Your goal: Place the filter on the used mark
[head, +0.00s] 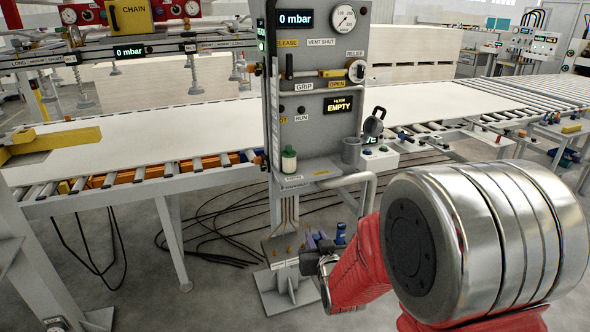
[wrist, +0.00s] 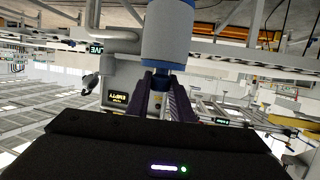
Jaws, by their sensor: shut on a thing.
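My gripper (head: 320,243) is low at the right of the grey panel post, below its small shelf. In the wrist view its purple fingers (wrist: 165,78) are closed around a blue and pale-grey cylinder, which I take to be the filter (wrist: 168,35). Its blue end (head: 340,232) shows small in the head view, above the fingers. The filter is held clear of the shelf (head: 310,168). A small yellow patch (head: 322,172) lies on the shelf's front; I cannot read whether it is the used mark. The panel display (head: 340,104) reads EMPTY.
A bent grey pipe (head: 365,185) runs below the cup. A small tray (head: 285,245) projects low on the post. Roller conveyors with pale boards (head: 150,140) flank the post.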

